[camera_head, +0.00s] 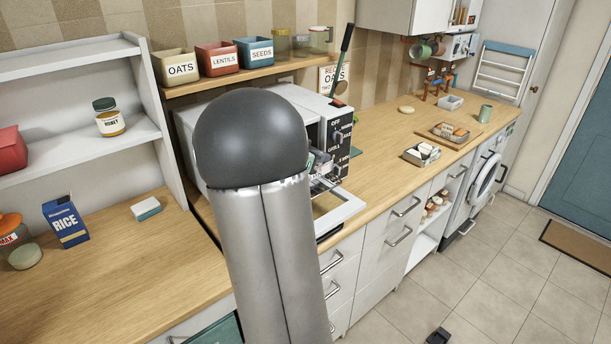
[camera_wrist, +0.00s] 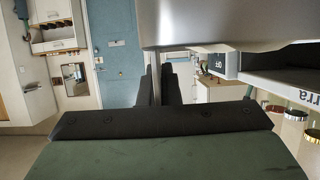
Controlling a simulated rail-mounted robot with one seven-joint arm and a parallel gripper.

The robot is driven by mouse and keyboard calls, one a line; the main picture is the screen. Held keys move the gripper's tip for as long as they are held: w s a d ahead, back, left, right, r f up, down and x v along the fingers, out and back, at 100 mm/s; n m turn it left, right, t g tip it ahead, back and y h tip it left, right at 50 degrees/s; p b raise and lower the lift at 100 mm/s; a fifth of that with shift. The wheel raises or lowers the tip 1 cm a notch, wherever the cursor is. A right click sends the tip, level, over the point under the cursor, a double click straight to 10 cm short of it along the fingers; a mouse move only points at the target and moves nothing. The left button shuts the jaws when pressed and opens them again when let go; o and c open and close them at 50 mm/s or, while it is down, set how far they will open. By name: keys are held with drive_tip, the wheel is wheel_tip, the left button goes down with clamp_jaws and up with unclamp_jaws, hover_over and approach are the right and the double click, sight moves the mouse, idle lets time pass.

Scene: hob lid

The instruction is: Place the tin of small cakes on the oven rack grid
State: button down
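The small white oven (camera_head: 335,118) stands on the counter with its door (camera_head: 338,212) folded down. Part of a metal grid (camera_head: 322,184) shows at its opening, partly behind my arm. In the wrist view the dark fingers of my gripper (camera_wrist: 168,84) are close together. A thin pale strip shows by them, and I cannot tell whether they hold it. Several brown-topped small cakes (camera_head: 434,206) show on an open shelf under the counter; their tin is hard to make out.
A box with white items (camera_head: 421,154) and a wooden tray (camera_head: 450,133) stand on the counter right of the oven. A wall shelf (camera_head: 240,76) with storage tins is above. A large grey surface (camera_wrist: 230,25) is close in the wrist view.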

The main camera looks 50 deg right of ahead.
drive_tip(key=w+f, duration=0.2)
drive_tip(key=f, duration=0.1)
drive_tip(key=shift+w+a+f, duration=0.1)
drive_tip(key=shift+w+a, duration=0.15)
drive_tip(key=shift+a, duration=0.15)
drive_tip(key=shift+w+a+f, duration=0.1)
drive_tip(key=shift+w+f, duration=0.1)
drive_tip(key=shift+f, duration=1.5)
drive_tip(key=c, duration=2.1)
unclamp_jaws()
drive_tip(key=shift+f, duration=0.15)
drive_tip(key=o, duration=0.5)
drive_tip(key=shift+c, duration=0.2)
drive_tip(key=b+v, duration=0.1)
drive_tip(key=v, duration=1.1)
